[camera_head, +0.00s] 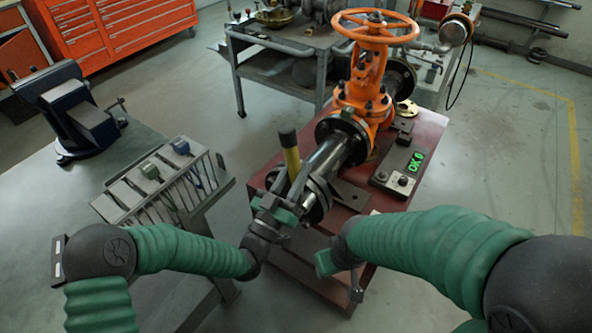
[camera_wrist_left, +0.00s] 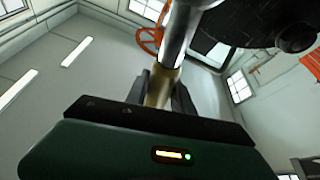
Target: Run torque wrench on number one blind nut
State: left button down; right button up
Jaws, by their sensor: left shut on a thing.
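The torque wrench (camera_head: 291,158), with a yellow section and black end, stands tilted beside the near end of the valve's pipe in the head view. My left gripper (camera_head: 284,200) is shut on it, close to the near black flange (camera_head: 320,196). The left wrist view shows the jaws (camera_wrist_left: 160,92) around a brass-coloured section, with a silver shaft (camera_wrist_left: 180,35) beyond. The wrench's contact with a nut is hidden, and I cannot pick out the number one nut. My right gripper (camera_head: 342,268) hangs right of the flange; its jaw opening is unclear.
The orange gate valve (camera_head: 372,85) and its pipe stand on a red bench (camera_head: 430,128). A tool rack (camera_head: 170,180) and vise (camera_head: 80,110) are on the left table. A grey cart (camera_head: 280,45) stands behind.

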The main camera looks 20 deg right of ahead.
pick_arm(q)
jog(key=shift+d+r+b, duration=0.1)
jog(key=shift+b, duration=0.7)
dwell(1.6)
jog(key=shift+b, duration=0.35)
jog(key=shift+w+d+r, duration=0.1)
jog(key=shift+r, duration=0.05)
jog(key=shift+b, duration=0.35)
jog(key=shift+h+b, duration=0.35)
jog(key=shift+h, duration=0.15)
jog(key=shift+t+h+b, duration=0.3)
jog(key=shift+t+b, duration=0.1)
jog(key=shift+b, duration=1)
dwell(0.5)
jog(key=shift+b, duration=0.35)
jog(key=shift+h+b, duration=0.3)
jog(key=shift+b, duration=0.15)
